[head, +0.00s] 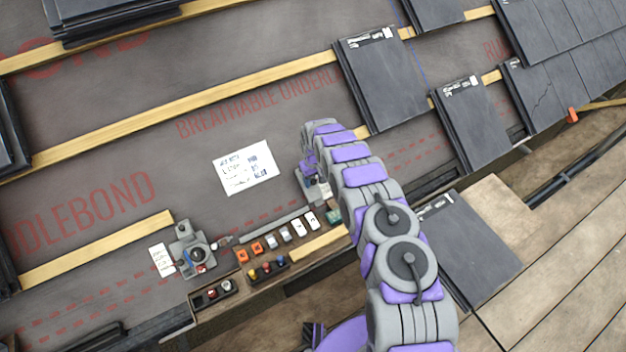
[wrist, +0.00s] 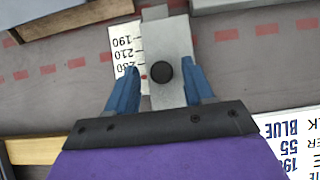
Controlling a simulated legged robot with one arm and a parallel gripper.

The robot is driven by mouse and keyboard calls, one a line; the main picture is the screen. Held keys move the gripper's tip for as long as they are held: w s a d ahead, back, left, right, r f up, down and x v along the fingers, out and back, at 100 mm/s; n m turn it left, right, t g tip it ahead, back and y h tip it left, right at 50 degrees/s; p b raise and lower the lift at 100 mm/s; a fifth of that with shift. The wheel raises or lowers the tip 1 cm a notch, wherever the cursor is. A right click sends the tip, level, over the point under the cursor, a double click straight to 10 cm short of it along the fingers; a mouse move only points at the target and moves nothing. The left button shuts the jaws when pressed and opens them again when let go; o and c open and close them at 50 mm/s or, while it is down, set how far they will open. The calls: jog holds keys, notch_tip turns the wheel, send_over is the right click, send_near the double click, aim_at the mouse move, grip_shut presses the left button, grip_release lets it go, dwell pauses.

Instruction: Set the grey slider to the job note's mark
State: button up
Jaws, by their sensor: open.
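The grey slider (wrist: 168,38) is a metal plate with a round black knob (wrist: 161,72), seen in the wrist view. My gripper (wrist: 160,78) is open, with its blue fingers on either side of the knob and gaps visible. The job note (head: 243,168) lies on the underlay in the head view. Its corner in the wrist view (wrist: 290,140) shows BLUE and 55; the number at the edge is cut off.
A wooden tray (head: 240,288) with small coloured parts lies below the note. A grey device with a dark knob (head: 192,250) stands left of it. Yellow battens (head: 150,122) cross the underlay. Slates (head: 380,80) lie at the upper right.

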jog(key=shift+d, duration=0.15)
jog(key=shift+a, duration=0.45)
jog(key=c, duration=0.6)
jog(key=shift+d, duration=0.2)
grip_shut()
jog(key=shift+s, duration=0.1)
